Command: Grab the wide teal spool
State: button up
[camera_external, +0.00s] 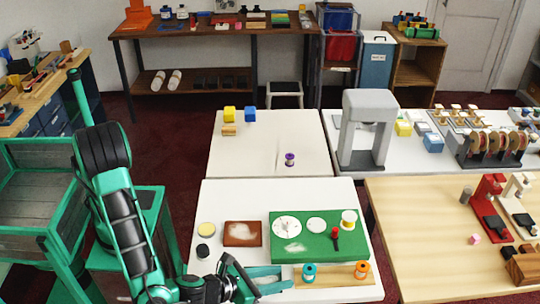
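The teal spool (309,273) stands on a light wooden board (335,281) at the front of the near white table. My gripper (287,277) comes in low from the left, with its two teal fingers apart and nothing seen between them. The fingertips point right, toward the teal spool, and end just left of it. I cannot tell whether they touch it. An orange spool (361,270) stands on the same board, to the right of the teal one.
A green mat (280,250) behind the board bears white discs, a yellow-and-white spool (349,219) and a red-topped tool (336,236). A brown block (243,233) lies left of it. A purple spool (290,159) stands on the far white table, which is mostly clear.

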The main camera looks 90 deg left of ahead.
aim_at(304, 274)
jog(key=shift+w+d+m+t, duration=0.25)
jog(key=shift+d+m+t, duration=0.05)
jog(key=shift+d+m, duration=0.3)
jog(key=x, duration=0.5)
jog(key=shift+a, duration=0.1)
jog(key=shift+r+x, duration=0.2)
jog(key=shift+x, duration=1.2)
jog(key=shift+r+x, duration=0.2)
jog(key=shift+x, duration=1.25)
jog(key=shift+a, duration=0.15)
jog(key=c, duration=0.7)
